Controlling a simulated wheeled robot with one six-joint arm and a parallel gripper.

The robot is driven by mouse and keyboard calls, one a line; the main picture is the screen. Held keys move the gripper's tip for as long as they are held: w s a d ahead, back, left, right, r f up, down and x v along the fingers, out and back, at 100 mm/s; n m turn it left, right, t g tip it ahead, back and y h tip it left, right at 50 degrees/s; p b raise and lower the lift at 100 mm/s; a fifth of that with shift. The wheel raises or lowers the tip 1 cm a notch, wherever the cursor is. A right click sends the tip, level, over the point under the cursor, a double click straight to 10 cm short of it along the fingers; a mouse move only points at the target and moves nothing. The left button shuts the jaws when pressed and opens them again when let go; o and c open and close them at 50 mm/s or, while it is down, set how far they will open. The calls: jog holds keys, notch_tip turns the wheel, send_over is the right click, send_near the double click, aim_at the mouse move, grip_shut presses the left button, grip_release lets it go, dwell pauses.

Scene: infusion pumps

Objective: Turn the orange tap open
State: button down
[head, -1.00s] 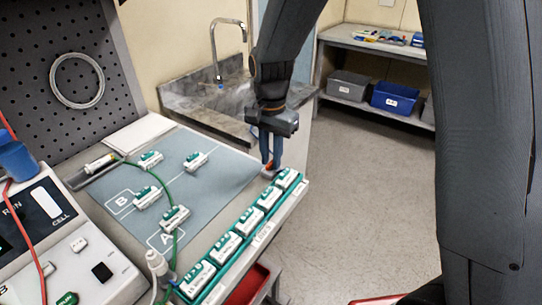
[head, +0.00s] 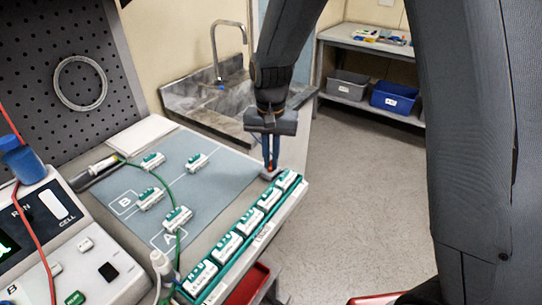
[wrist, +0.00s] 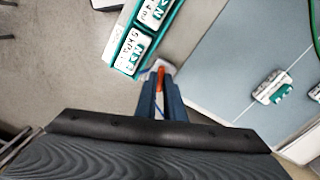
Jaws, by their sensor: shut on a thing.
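The orange tap (head: 270,168) is a small piece at the far right corner of the workbench, by the far end of the teal rack. My gripper (head: 270,160) points down over it with its fingers shut on it. In the wrist view the orange tap (wrist: 161,71) shows as a narrow strip between the two blue-grey fingertips of my gripper (wrist: 161,88). The fingers hide most of the tap. A small pale base shows around the fingertips.
A teal rack (head: 183,295) of several labelled modules runs along the bench's right edge, close to my gripper. More modules, such as one (head: 196,162), lie on the blue-grey mat (head: 225,180). A sink (head: 195,95) stands behind. Open floor lies to the right.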

aim_at(271, 164)
jog(key=n+p, duration=0.1)
jog(key=n, duration=0.4)
jog(key=shift+n, duration=0.3)
dwell(0.4)
jog(key=c, duration=1.9)
grip_release()
jog(key=shift+o, duration=0.2)
jog(key=shift+r+b, duration=0.75)
jog(key=shift+r, duration=3.2)
jog(key=s+d+f+m+t, duration=0.1)
jog(key=s+d+f, duration=0.3)
jog(key=s+d, duration=1.1)
jog(key=shift+s+f+m, duration=0.2)
jog(key=shift+f+m, duration=0.05)
jog(key=shift+m, duration=0.55)
